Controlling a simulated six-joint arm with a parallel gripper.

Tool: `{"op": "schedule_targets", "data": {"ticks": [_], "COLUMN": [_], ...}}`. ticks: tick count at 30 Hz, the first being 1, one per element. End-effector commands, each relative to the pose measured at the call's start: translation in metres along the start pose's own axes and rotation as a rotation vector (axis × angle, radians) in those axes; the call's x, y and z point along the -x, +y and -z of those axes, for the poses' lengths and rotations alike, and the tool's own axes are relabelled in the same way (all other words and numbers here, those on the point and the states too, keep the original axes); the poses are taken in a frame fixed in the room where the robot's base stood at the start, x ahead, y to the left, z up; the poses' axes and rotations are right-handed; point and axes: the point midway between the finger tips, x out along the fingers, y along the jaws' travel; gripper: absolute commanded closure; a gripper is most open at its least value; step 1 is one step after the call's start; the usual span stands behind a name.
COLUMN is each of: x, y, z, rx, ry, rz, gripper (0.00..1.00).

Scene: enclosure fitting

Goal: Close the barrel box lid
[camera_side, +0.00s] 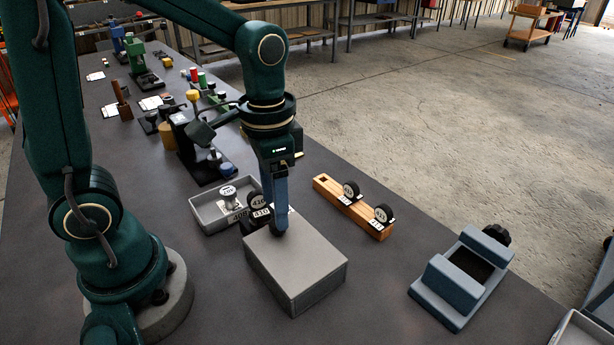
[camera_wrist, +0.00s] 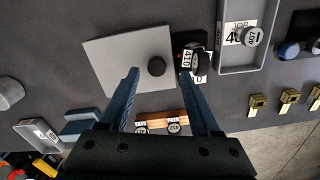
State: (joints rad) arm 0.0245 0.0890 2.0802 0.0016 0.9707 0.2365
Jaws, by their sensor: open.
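A grey box (camera_side: 300,267) stands on the bench, and its flat grey top looks closed over it. In the wrist view this top (camera_wrist: 117,55) shows as a tilted square with a dark round knob (camera_wrist: 156,66) near its right edge. My gripper (camera_side: 281,231) points down at the back edge of the box. In the wrist view its blue fingers (camera_wrist: 160,73) are spread apart, with the knob showing between their tips. I cannot tell whether they touch it.
A black stand with a 410 knob (camera_side: 258,202) is close behind the box. A grey tray (camera_side: 208,219) lies behind it. A wooden block with two black knobs (camera_side: 325,188) and a blue-grey cradle (camera_side: 446,283) stand to the right, with bare bench between.

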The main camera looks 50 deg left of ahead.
Motion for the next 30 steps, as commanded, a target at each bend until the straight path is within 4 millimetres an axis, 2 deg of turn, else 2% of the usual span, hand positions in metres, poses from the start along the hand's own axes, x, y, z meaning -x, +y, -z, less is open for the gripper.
{"op": "schedule_targets", "data": {"ticks": [6, 17, 21, 30], "x": [0.021, 0.024, 0.035, 0.070], "y": [-0.001, -0.001, -0.001, 0.004], "z": [0.001, 0.000, 0.000, -0.030], "rx": [0.001, 0.001, 0.003, 0.076], "ry": [0.003, 0.002, 0.052, 0.293], "rz": [0.001, 0.001, 0.013, 0.064], "gripper": [0.36, 0.36, 0.36, 0.36]}}
